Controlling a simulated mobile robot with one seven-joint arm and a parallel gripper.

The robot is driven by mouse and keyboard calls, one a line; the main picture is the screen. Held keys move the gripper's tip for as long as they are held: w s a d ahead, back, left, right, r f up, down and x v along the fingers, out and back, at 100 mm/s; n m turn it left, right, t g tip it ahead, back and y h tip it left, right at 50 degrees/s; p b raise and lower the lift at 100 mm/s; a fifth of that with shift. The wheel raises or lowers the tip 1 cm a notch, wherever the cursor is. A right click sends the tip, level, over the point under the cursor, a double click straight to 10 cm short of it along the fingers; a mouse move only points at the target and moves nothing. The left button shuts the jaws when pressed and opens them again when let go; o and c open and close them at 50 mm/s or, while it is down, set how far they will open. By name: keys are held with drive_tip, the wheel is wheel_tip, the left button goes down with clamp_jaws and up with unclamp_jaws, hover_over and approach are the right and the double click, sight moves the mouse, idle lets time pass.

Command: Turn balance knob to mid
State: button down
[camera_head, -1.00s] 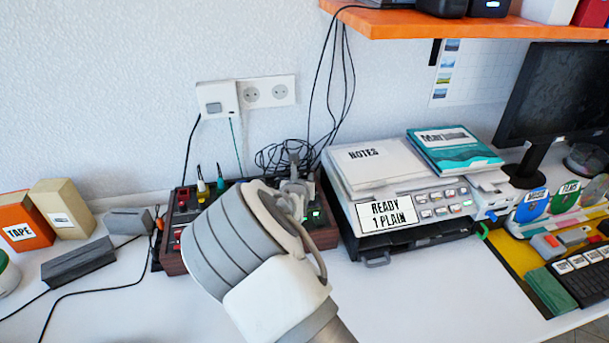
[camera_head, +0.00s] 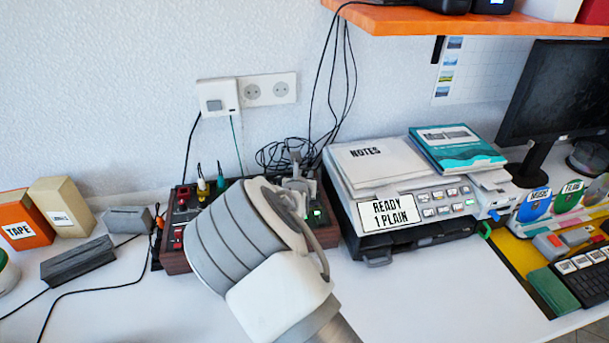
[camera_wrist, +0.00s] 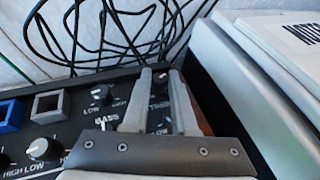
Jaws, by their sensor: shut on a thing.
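The control box (camera_head: 172,262) is a dark panel with wooden sides and stands against the wall; its black panel (camera_wrist: 75,108) fills the lower left of the wrist view. My gripper (camera_head: 298,170) points down at the right part of this panel.
Black cables (camera_wrist: 100,35) lie loosely behind the box. A printer-like machine (camera_head: 430,205) with a NOTES stack (camera_head: 365,160) stands close to its right. Plugs (camera_head: 202,185) rise from the box's back left. Bare white table (camera_head: 430,300) lies in front.

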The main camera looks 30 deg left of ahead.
drive_tip(key=shift+w+d+f+n+g+y+b, duration=0.1)
drive_tip(key=shift+d+f+n+g+y+b, duration=0.2)
drive_tip(key=shift+d+f+b, duration=0.15)
drive_tip(key=shift+d+f+n+g+y+b, duration=0.1)
drive_tip(key=shift+f+n+g+y+b, duration=0.2)
drive_tip(key=shift+f+n+y+b, duration=0.5)
drive_tip(key=shift+r+b, duration=0.15)
drive_tip(key=shift+b, duration=1.15)
drive_tip(key=b, duration=0.3)
drive_tip(key=shift+n+g+y, duration=0.3)
drive_tip(key=b, duration=0.3)
drive_tip(key=n+y+b, duration=0.1)
drive_tip(key=b, duration=0.2)
drive_tip(key=shift+w+r+g, duration=0.15)
drive_tip(key=shift+r+g, duration=0.1)
drive_tip(key=shift+g, duration=0.15)
drive_tip(key=shift+r+b, duration=0.35)
drive_tip(key=shift+b, duration=0.35)
drive_tip(key=shift+a+r+n+y, duration=0.25)
drive_tip(key=shift+r+n+y, duration=0.05)
drive_tip(key=shift+r, duration=0.05)
drive_tip(key=shift+r, duration=0.1)
